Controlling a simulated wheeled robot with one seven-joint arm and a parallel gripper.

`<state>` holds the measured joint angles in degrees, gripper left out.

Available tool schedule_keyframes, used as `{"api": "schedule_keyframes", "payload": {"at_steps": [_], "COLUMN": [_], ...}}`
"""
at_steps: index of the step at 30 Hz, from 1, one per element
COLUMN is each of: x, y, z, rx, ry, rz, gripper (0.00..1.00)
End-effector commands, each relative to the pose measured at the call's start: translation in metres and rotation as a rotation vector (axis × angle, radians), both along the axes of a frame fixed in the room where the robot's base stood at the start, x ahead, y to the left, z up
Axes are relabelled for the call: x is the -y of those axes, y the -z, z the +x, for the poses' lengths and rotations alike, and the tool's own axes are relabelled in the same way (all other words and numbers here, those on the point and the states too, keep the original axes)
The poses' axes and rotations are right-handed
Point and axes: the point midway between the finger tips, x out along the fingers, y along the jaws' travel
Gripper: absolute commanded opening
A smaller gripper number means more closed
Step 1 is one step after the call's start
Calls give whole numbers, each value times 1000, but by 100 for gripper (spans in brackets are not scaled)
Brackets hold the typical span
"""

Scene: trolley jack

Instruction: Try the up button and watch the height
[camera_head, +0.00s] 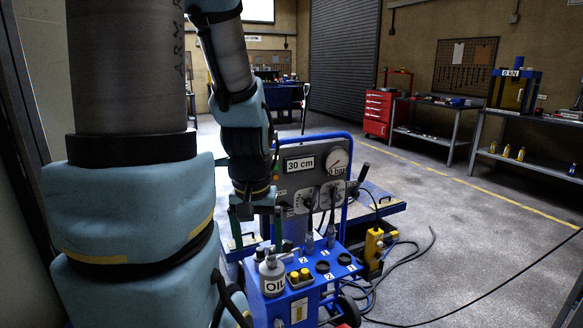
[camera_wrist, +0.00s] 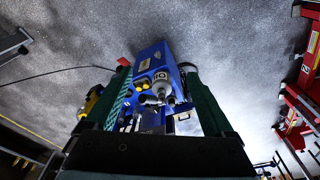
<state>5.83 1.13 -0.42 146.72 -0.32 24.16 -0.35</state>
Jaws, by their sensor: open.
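The blue trolley unit (camera_head: 300,300) stands in front of me, with a grey panel (camera_head: 300,190) on it. A display on the panel (camera_head: 300,164) reads 30 cm, and a round gauge (camera_head: 336,161) beside it appears to read 0 bar. A yellow control box (camera_head: 374,246) with a cable is at the trolley's right side; its buttons are too small to read. My gripper (camera_head: 256,222) is open in front of the panel's left part, pointing down. In the wrist view its fingers (camera_wrist: 160,95) are spread and empty, with the blue box (camera_wrist: 155,58) beyond. I cannot tell which button is up.
A grey OIL bottle (camera_head: 272,276) and yellow caps (camera_head: 299,276) top the blue box, near numbered sockets (camera_head: 323,267). Black cables lie on the floor to the right. A red cabinet (camera_head: 379,113) and workbenches (camera_head: 530,163) stand far back. The right floor is otherwise clear.

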Motion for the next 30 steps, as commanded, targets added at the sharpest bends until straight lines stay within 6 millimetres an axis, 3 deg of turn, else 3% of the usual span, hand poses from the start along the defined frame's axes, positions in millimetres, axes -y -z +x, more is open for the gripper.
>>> {"api": "schedule_keyframes", "payload": {"at_steps": [2,22,30], "x": [0,0,0], "y": [0,0,0], "z": [0,0,0], "rx": [0,-1,-1], "ry": [1,1,2], "rz": [0,0,0], "gripper": [78,2,0]}}
